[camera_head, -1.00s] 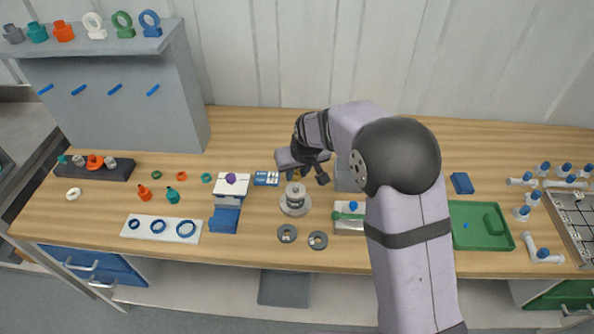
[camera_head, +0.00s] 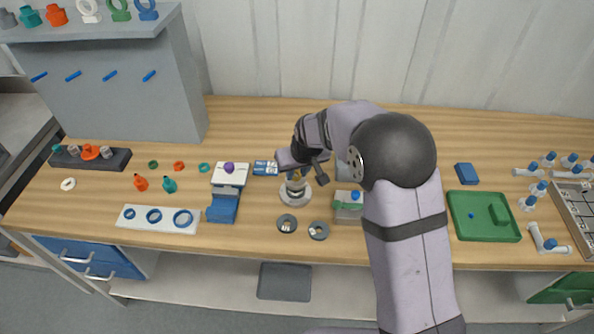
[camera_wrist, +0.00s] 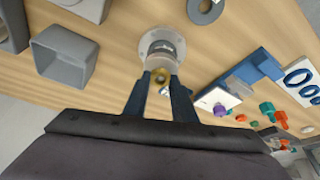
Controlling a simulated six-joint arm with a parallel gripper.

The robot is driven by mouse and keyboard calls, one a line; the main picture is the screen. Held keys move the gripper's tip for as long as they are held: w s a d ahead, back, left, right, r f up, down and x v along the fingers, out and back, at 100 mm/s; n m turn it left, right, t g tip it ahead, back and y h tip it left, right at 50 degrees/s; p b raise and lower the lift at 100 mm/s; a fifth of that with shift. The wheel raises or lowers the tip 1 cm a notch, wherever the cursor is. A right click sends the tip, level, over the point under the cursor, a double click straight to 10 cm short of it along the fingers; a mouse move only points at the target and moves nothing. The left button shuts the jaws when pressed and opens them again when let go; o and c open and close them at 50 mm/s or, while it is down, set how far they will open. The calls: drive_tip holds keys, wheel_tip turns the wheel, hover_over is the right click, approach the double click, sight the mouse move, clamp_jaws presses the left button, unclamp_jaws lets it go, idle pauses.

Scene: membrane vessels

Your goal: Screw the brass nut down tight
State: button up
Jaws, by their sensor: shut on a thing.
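The vessel (camera_head: 295,196) is a round grey metal body on a wide flange, standing upright on the bench. In the wrist view its pale flange and stepped top (camera_wrist: 161,42) lie just beyond my fingertips. My gripper (camera_head: 306,180) is above the vessel, pointing down at it. In the wrist view my gripper (camera_wrist: 163,80) has its two dark fingers on either side of the small brass nut (camera_wrist: 161,74) and is shut on it. The nut is at the vessel's top; whether it sits on a thread is hard to tell. In the head view my fingers partly hide it.
A blue and white stand with a purple knob (camera_head: 229,168) is left of the vessel. Two dark rings (camera_head: 287,223) lie in front. A green tray (camera_head: 460,232) is farther right.

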drive_tip(key=o, duration=1.1)
drive_tip(key=shift+r, duration=0.1)
drive_tip(key=b+v, duration=0.2)
drive_tip(key=v, duration=0.5)
